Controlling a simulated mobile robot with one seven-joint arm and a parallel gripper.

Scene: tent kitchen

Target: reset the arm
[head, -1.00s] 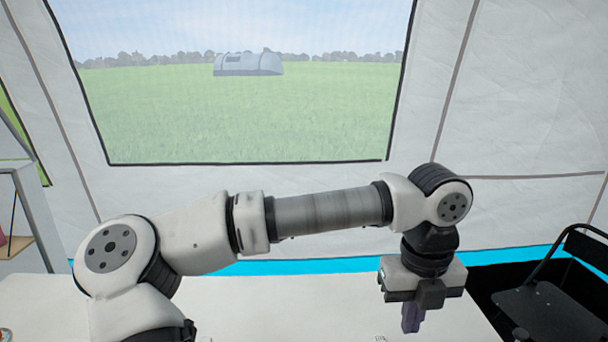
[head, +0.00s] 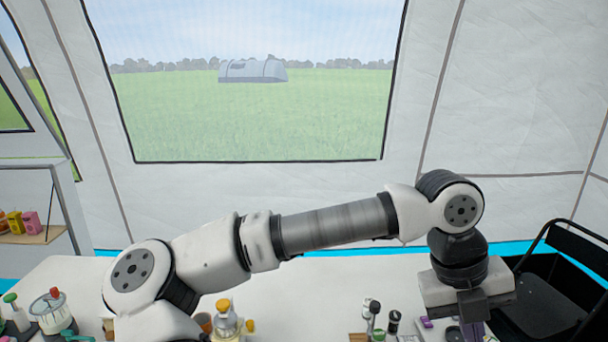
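My arm reaches across the lower part of the head view, from the left to the right. My gripper (head: 472,326) hangs from its end, pointing down over the right part of the white table (head: 320,275). A purple part shows at its lower end and is cut off by the bottom of the picture. I cannot tell whether that is a finger or something held, nor whether the gripper is open or shut.
A yellow-topped jar (head: 227,320) and a dark bottle (head: 394,321) stand on the table. A red-topped jar (head: 52,312) is at the left. A black chair (head: 548,300) stands right of the table. A shelf (head: 30,237) with small boxes is at the left.

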